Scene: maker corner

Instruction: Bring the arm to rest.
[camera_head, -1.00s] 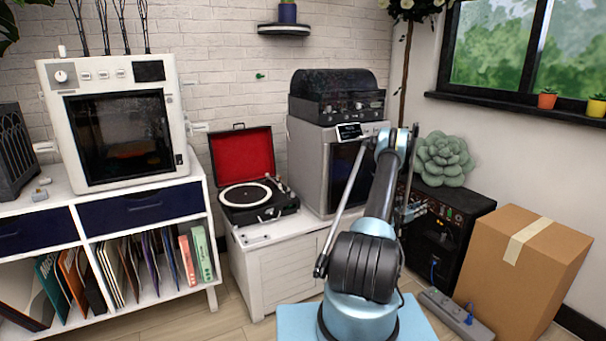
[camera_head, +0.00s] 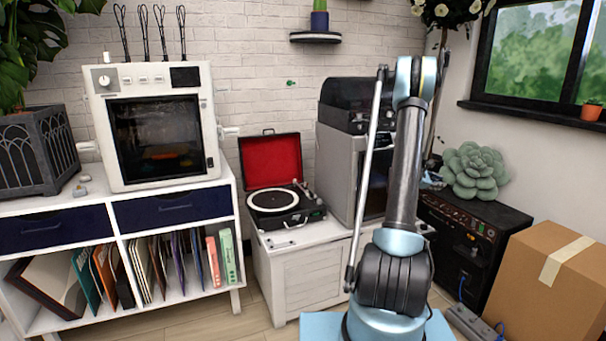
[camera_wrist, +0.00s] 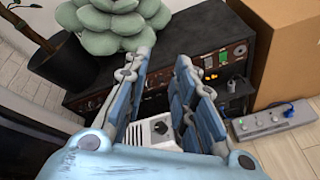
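My arm (camera_head: 405,170) stands nearly upright in the head view, at right of centre. My gripper (camera_wrist: 163,62) shows in the wrist view with its two blue-grey fingers apart, so it is open. A small white box with slots and a dark knob (camera_wrist: 158,129) shows between the fingers near the palm; I cannot tell how far beyond them it lies, and no finger clearly grips it. In the head view the gripper is mostly hidden behind the arm, with only a bit showing to its right.
A black amplifier (camera_head: 470,236) bears a green succulent-shaped cushion (camera_head: 474,170). A cardboard box (camera_head: 540,285) and power strip (camera_head: 470,322) are at right. A record player (camera_head: 275,205) and a grey machine (camera_head: 340,170) stand behind the arm. A white shelf (camera_head: 228,200) stands left.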

